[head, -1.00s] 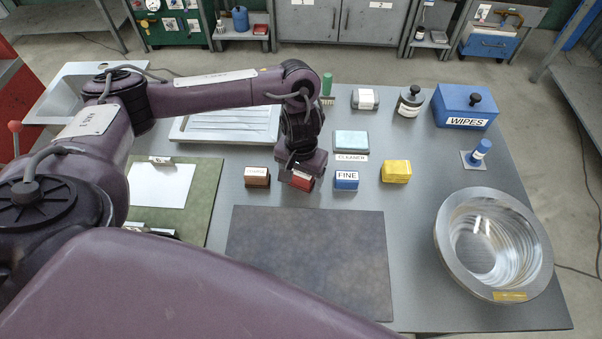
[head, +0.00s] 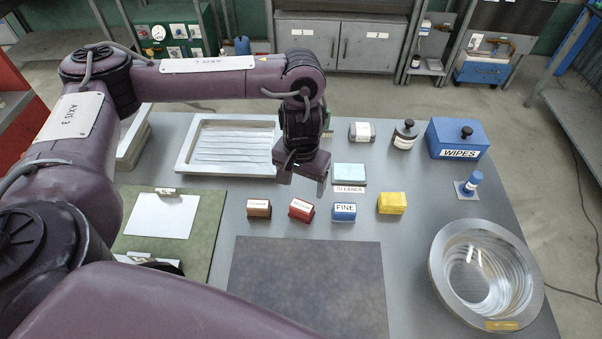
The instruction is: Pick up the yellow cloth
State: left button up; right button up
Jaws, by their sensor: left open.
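The yellow cloth (head: 391,203) is a small folded block on the grey table, at the right end of a row of small blocks. My left gripper (head: 302,186) is open and empty. It hangs above the table, behind the red block and to the left of the yellow cloth, apart from it. My right gripper is not in view.
In the row stand a brown block (head: 259,209), a red block (head: 301,210) and a blue block labelled FINE (head: 344,212). A light blue pad (head: 349,174) lies behind. A metal bowl (head: 486,275) stands at right, a blue WIPES box (head: 457,138) behind it. A dark mat (head: 305,290) lies bare in front.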

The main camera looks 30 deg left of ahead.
aim_at(393, 202)
jog(key=k+l, duration=0.5)
jog(key=k, duration=0.15)
jog(key=k+l, duration=0.5)
jog(key=k, duration=0.2)
